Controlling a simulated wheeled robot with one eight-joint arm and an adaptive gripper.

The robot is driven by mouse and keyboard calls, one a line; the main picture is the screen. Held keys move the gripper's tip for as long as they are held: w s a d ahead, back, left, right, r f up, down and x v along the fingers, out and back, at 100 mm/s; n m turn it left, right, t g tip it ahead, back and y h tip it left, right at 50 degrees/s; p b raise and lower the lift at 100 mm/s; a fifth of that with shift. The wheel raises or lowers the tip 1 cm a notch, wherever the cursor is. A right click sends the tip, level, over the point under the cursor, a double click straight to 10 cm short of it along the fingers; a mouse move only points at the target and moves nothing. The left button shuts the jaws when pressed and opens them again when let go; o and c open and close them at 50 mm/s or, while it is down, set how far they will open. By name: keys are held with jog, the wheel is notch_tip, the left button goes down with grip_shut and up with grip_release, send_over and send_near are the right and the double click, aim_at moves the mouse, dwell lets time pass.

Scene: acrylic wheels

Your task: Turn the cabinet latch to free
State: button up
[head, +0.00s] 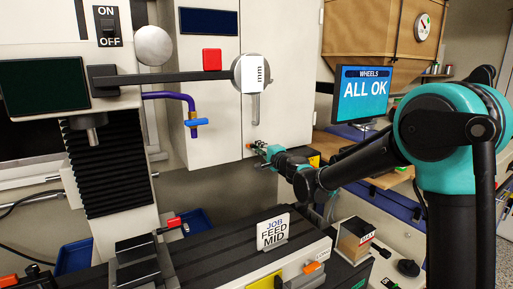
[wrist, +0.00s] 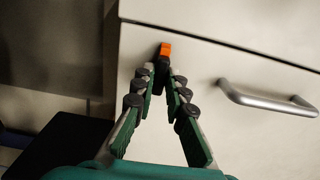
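What looks like the cabinet latch is a small black piece with an orange end (wrist: 165,49) on the pale cabinet front, near its left edge in the wrist view. In the head view its orange part (head: 250,146) shows small at the bottom of the cabinet door. My gripper (wrist: 160,77) reaches up to it. Its two green fingers with black joints converge at the black part, just below the orange end. The fingertips are very near or touching it. Dark parts overlap there, so I cannot tell whether they grip it.
A silver bar handle (wrist: 265,98) sticks out of the cabinet front, right of my fingers. In the head view, a purple pipe with a blue lever (head: 196,122) is left of the latch. A "JOB FEED MID" sign (head: 273,231) stands on the machine bed below.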

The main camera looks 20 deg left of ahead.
grip_shut()
jog(key=shift+n, duration=2.3)
jog(key=n, duration=0.4)
jog(key=shift+n, duration=0.3)
